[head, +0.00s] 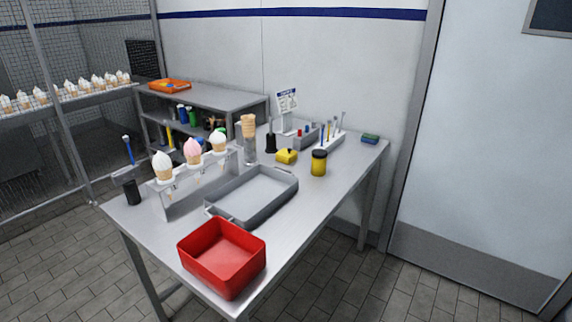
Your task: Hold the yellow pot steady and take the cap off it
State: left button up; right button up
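The yellow pot (319,167) stands upright on the right part of the metal table, near its right long edge. A dark cap (319,154) sits on top of it. Nothing touches the pot. Neither of my grippers shows in the head view.
A grey tray (281,205) lies mid-table, with a red bin (206,279) at the near end. A yellow block-like object (287,156) lies just left of the pot. A rack of ice-cream cones (212,175) stands at the left. Bare table (345,157) lies right of the pot.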

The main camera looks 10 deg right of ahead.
aim_at(317, 166)
jog(key=i+l+u, duration=0.15)
jog(key=l+u, duration=0.2)
jog(key=l, duration=0.5)
jog(key=l+u, duration=0.35)
jog(key=l, duration=0.55)
